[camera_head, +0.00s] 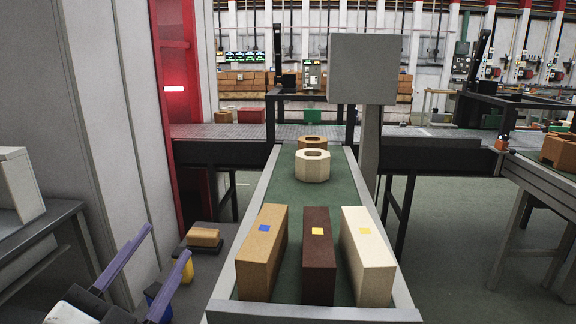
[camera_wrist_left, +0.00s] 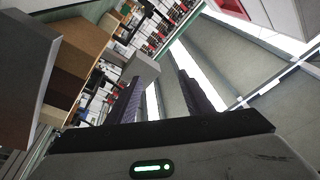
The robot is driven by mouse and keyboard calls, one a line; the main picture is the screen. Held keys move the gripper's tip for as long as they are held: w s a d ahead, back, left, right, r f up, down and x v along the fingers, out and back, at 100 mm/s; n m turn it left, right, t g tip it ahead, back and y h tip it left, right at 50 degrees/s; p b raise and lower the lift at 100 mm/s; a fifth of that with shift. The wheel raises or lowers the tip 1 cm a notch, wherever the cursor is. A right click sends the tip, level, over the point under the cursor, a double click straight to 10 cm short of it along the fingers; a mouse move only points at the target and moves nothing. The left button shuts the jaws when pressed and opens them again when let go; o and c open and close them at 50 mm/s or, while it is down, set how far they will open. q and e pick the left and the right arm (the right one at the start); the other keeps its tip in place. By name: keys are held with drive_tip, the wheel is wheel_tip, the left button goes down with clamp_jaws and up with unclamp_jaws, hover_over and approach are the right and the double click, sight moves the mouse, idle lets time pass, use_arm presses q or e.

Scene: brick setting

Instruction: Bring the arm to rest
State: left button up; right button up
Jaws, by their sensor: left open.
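My left gripper (camera_head: 160,272) is at the lower left of the head view, left of the conveyor. Its two purple fingers are spread apart with nothing between them. In the left wrist view its fingers (camera_wrist_left: 155,95) also stand apart and empty. My right gripper is not in view. A tan box (camera_head: 262,250), a dark brown box (camera_head: 318,262) and a cream box (camera_head: 368,255) stand side by side on the near end of the green conveyor (camera_head: 335,192). The gripper is apart from all of them.
A cream ring-shaped block (camera_head: 312,168) and a brown one (camera_head: 312,142) sit farther up the conveyor. A tan block (camera_head: 204,237) lies on a dark stand left of the belt. A grey table (camera_head: 40,240) is at far left. A grey post with a box head (camera_head: 362,70) stands right of the belt.

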use_arm(q)
drive_tip(key=s+a+f+n+g+y, duration=0.1)
drive_tip(key=a+f+n+g+y, duration=0.15)
drive_tip(key=f, duration=0.45)
drive_tip(key=s+a+f+n+g+y, duration=0.1)
drive_tip(key=a+f+n+g+y, duration=0.15)
drive_tip(key=f, duration=0.35)
drive_tip(key=s+d+f+n+g+h, duration=0.2)
drive_tip(key=s+f+n+g, duration=0.2)
drive_tip(key=s+f+g, duration=1.25)
drive_tip(key=d+f+t+h, duration=0.1)
drive_tip(key=d+f+t, duration=0.2)
drive_tip(key=f, duration=0.4)
drive_tip(key=d+f+t+h, duration=0.1)
drive_tip(key=d+f+t, duration=0.2)
drive_tip(key=f+t, duration=0.3)
drive_tip(key=shift+s+f, duration=0.2)
drive_tip(key=shift+f, duration=0.75)
drive_tip(key=shift+t, duration=0.25)
